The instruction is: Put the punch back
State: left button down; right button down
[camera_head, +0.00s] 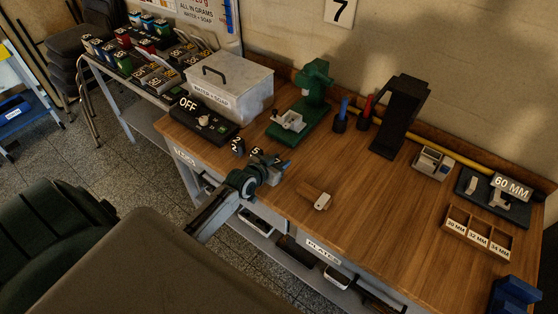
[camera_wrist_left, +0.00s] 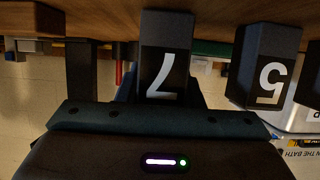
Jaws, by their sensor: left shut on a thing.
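Dark punches with white numbers stand in a row near the front left edge of the wooden bench. One marked 2 (camera_head: 237,147) and one marked 5 (camera_head: 254,153) stand left of my left gripper (camera_head: 281,168). The 5 punch also shows at the right of the left wrist view (camera_wrist_left: 268,65). My left gripper is shut on the punch marked 7 (camera_wrist_left: 165,62), low at the bench top. That wrist view is upside down, with the bench at its top. I cannot tell whether the 7 punch touches the bench. My right gripper is out of view.
A wooden-handled tool (camera_head: 313,196) lies right of the gripper. A green press (camera_head: 305,103), metal box (camera_head: 232,88) and OFF panel (camera_head: 200,117) stand behind. A labelled wooden tray (camera_head: 478,236) is at right. The bench middle is clear.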

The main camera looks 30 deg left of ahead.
pick_arm(q)
jog(key=shift+f, duration=0.2)
jog(key=c, duration=1)
grip_release()
jog(key=shift+r, duration=0.15)
jog(key=shift+r, duration=0.1)
jog(key=v, duration=1)
jog(key=shift+s+r, duration=0.1)
jog(key=shift+s, duration=0.2)
jog(key=shift+s+r, duration=0.3)
jog(key=shift+s, duration=0.3)
